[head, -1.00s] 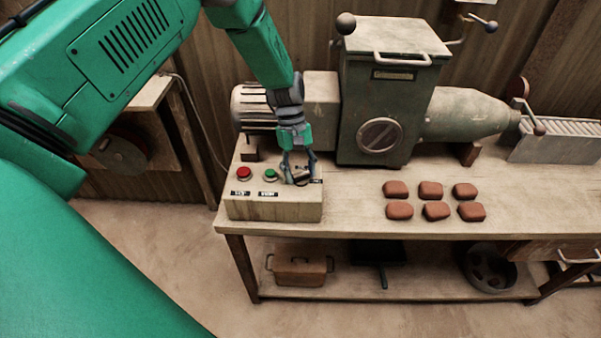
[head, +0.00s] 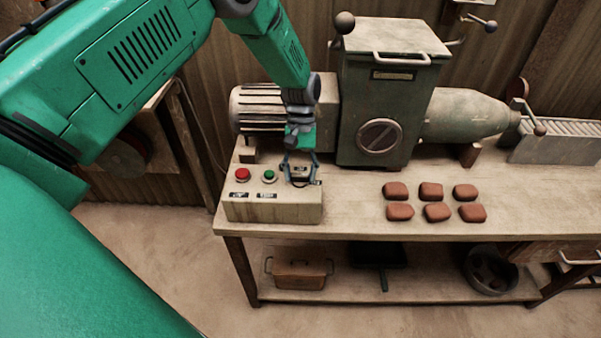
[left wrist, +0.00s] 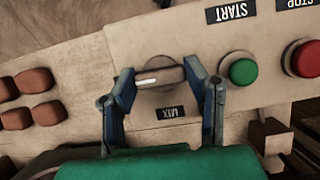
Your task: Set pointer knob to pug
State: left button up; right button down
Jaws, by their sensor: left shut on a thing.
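The control box (head: 270,208) stands at the left end of the bench. Its pointer knob (left wrist: 160,77) is a grey bar with a white line on the left half in the left wrist view. The bar lies nearly level there, with the line toward the left finger. My left gripper (head: 300,181) is at the knob; in the left wrist view its fingers (left wrist: 165,80) close on the bar's two ends. A MIX label (left wrist: 170,113) reads upside down below the knob there. No pug label is readable. My right gripper is not in view.
A green START button (left wrist: 240,72) and a red STOP button (left wrist: 302,58) sit beside the knob. The green machine (head: 378,100) stands behind the box. Several brown clay blocks (head: 430,190) lie on the bench to the right.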

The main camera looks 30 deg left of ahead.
pick_arm(q)
jog(key=shift+w+r, duration=0.1)
jog(key=shift+w, duration=0.05)
jog(key=o, duration=1.1)
jog(key=shift+o, duration=0.2)
jog(key=shift+a+r, duration=0.1)
jog(key=shift+r, duration=0.15)
jog(key=v, duration=1.1)
jog(key=shift+w+r, duration=0.1)
